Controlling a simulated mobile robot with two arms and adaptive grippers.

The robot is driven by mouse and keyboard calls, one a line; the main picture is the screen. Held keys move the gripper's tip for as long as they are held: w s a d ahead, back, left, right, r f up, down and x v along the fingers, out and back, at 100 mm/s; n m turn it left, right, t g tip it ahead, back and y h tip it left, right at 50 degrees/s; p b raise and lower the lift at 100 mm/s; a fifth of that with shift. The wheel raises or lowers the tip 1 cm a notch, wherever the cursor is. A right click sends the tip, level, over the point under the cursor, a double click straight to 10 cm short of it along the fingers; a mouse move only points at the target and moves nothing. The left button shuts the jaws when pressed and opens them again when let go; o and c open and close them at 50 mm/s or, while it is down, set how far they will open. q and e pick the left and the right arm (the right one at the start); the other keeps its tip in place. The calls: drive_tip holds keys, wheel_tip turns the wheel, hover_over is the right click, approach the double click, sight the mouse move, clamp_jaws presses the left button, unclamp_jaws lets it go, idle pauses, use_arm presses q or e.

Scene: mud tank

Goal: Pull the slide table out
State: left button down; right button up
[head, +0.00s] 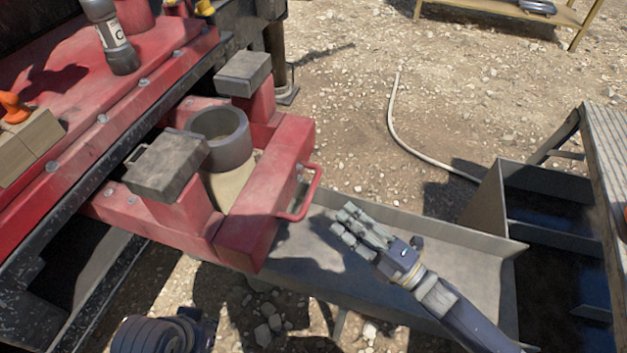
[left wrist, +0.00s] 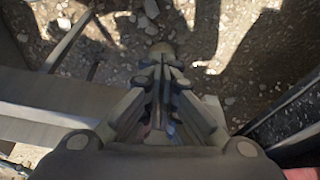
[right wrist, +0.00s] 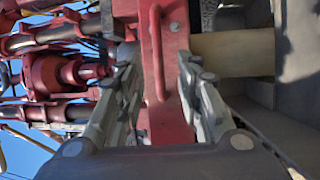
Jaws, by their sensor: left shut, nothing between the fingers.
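The red slide table (head: 265,200) sticks out from the side of the red machine, with a red bar handle (head: 312,188) on its outer end. The table and handle (right wrist: 157,55) also show in the right wrist view. My right gripper (head: 350,228) is open, just right of and below the handle in the head view. In the right wrist view the handle lies ahead, between the lines of the spread fingers (right wrist: 160,85); I see no contact. My left gripper (left wrist: 163,70) is shut and empty, pointing down at stony ground.
The slide table carries a grey round collar (head: 222,138) and two dark grey blocks (head: 168,165). A grey metal trough (head: 450,245) runs below and right of it. A grey bottle (head: 112,40) and an orange-handled tool (head: 14,106) are on the machine's deck.

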sight(311, 190)
drive_tip(key=b+x, duration=0.1)
drive_tip(key=x, duration=0.9)
drive_tip(key=shift+w+a+r, duration=0.1)
drive_tip(key=shift+a+r, duration=0.1)
drive_tip(key=shift+a, duration=0.2)
use_arm(q)
drive_tip(key=shift+w+d+f+t, duration=0.1)
drive_tip(key=shift+w+d+t, duration=0.15)
drive_tip(key=shift+w+t, duration=0.5)
drive_tip(key=shift+w+g, duration=0.2)
drive_tip(key=shift+g, duration=0.05)
use_arm(e)
clamp_jaws()
